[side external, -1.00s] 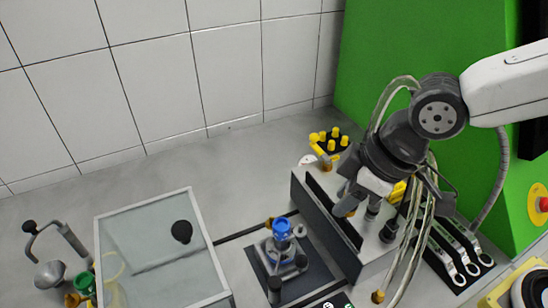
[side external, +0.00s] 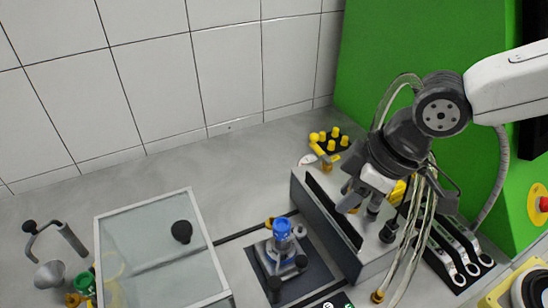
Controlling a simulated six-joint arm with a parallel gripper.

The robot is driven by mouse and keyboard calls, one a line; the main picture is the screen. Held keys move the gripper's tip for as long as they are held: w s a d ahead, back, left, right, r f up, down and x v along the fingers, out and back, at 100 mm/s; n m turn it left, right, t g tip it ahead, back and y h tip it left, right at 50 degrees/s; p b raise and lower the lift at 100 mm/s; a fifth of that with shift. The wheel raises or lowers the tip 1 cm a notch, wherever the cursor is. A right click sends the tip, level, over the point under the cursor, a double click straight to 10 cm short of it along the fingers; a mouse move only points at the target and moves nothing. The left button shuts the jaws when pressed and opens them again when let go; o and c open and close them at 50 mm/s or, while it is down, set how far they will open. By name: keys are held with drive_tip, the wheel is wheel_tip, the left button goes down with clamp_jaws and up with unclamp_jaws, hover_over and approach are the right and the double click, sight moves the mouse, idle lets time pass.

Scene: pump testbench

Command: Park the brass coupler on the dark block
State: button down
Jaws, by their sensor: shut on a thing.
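My gripper (side external: 359,204) points down over the grey box-shaped housing (side external: 325,225) at right of centre. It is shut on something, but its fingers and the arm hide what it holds. A small black block (side external: 333,146) with several yellow knobs stands behind the housing. I cannot tell whether it is the dark block.
A blue-topped pump (side external: 282,240) stands on a dark plate left of the housing. A glass-lidded box (side external: 160,250) stands at left. Several wrenches (side external: 452,255) lie on a dark rack at right. Clear hoses (side external: 414,230) hang beside my gripper. The bench behind the pump is bare.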

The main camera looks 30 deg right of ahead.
drive_tip(key=w+d+f+m+t+h, duration=0.1)
drive_tip(key=w+d+f+m, duration=0.3)
drive_tip(key=w+d, duration=0.6)
drive_tip(key=shift+w+m+h, duration=0.4)
drive_tip(key=shift+w+m, duration=0.05)
drive_tip(key=shift+m, duration=0.35)
drive_tip(key=shift+f, duration=0.2)
drive_tip(key=shift+f, duration=1.95)
drive_tip(key=shift+f, duration=1.5)
idle(1.0)
drive_tip(key=shift+c, duration=1.7)
unclamp_jaws()
wheel_tip(320, 180, up, 7)
